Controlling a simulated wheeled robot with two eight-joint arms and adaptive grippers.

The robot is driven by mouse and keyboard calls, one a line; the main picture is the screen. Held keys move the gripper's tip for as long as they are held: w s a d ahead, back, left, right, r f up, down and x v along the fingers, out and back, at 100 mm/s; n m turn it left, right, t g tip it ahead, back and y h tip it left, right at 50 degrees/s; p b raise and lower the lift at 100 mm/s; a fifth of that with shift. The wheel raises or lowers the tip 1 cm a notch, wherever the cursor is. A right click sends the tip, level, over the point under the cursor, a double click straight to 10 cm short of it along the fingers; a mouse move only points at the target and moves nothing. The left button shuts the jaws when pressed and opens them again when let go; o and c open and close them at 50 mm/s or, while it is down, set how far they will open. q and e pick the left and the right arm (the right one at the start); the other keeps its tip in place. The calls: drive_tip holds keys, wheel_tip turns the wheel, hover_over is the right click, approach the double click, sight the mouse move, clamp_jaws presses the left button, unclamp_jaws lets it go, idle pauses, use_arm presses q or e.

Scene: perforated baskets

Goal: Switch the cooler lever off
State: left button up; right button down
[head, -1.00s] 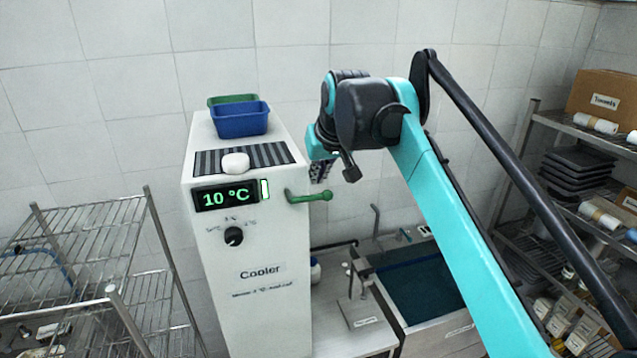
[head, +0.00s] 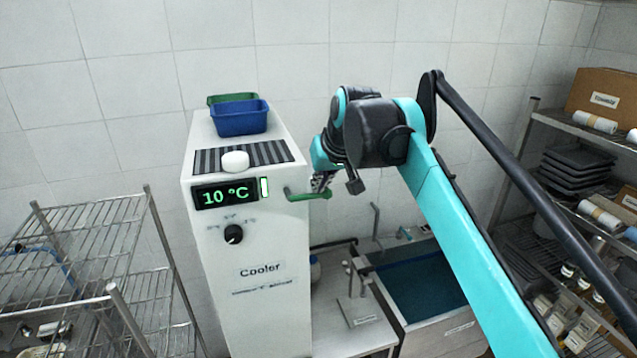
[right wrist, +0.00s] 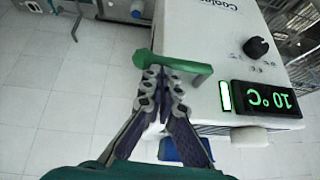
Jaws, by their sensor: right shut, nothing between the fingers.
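The white cooler (head: 255,300) stands left of centre in the head view, with a lit display (head: 225,195) reading 10 °C and a dark knob (head: 234,234). Its green lever (head: 297,195) sticks out to the right from the cooler's side, roughly level. In the right wrist view the cooler appears upside down, and the green lever (right wrist: 178,64) crosses just beyond my fingertips. My right gripper (head: 320,188) is at the lever's outer end, shut with nothing between the fingers. In the wrist view its fingertips (right wrist: 161,75) look close against the lever; contact is hard to tell. My left gripper is not in view.
Blue and green baskets (head: 241,122) and a white round object (head: 235,161) sit on top of the cooler. A wire rack (head: 100,240) stands at left. A sink (head: 425,285) and a loaded shelf (head: 540,160) are at right.

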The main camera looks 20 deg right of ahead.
sight(323, 195)
drive_tip(key=shift+f, duration=0.2)
drive_tip(key=f+y+b, duration=0.1)
drive_tip(key=d+f+m+y+b, duration=0.1)
drive_tip(key=y, duration=0.1)
drive_tip(key=shift+f+y, duration=0.25)
drive_tip(key=shift+y, duration=0.05)
drive_tip(key=a+f+m+t+y+b, duration=0.2)
drive_tip(key=f+m+y+b, duration=0.3)
drive_tip(key=y+b, duration=0.5)
drive_tip(key=shift+a+f+b, duration=0.5)
drive_tip(key=shift+a+f, duration=0.3)
drive_tip(key=shift+f, duration=0.15)
drive_tip(key=shift+s+a, duration=0.1)
